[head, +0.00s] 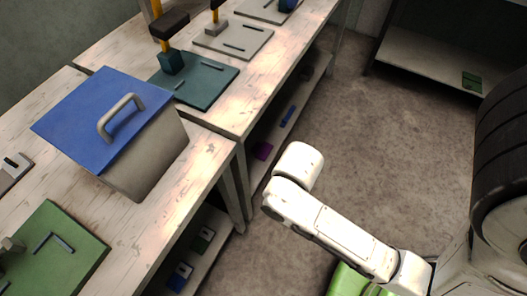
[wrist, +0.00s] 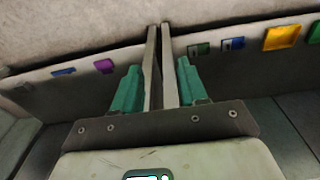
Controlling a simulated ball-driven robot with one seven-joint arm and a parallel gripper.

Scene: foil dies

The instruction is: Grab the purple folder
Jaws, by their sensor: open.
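The purple folder (head: 263,151) is a small flat item on the low shelf under the far workbench, in the head view. In the wrist view the purple folder (wrist: 104,66) shows left of the fingers, beyond them. My gripper (wrist: 158,78) has two teal fingers set well apart, with nothing held between them. It is apart from the folder. In the head view my arm reaches toward the benches, and the gripper's fingers are hidden there.
A blue folder (head: 287,116) lies beyond the purple one. Green (wrist: 199,49), blue (wrist: 233,44) and yellow (wrist: 282,37) items lie right of the bench legs (wrist: 165,70). A blue-lidded bin (head: 145,165) stands on the near bench. The floor (head: 345,130) is clear.

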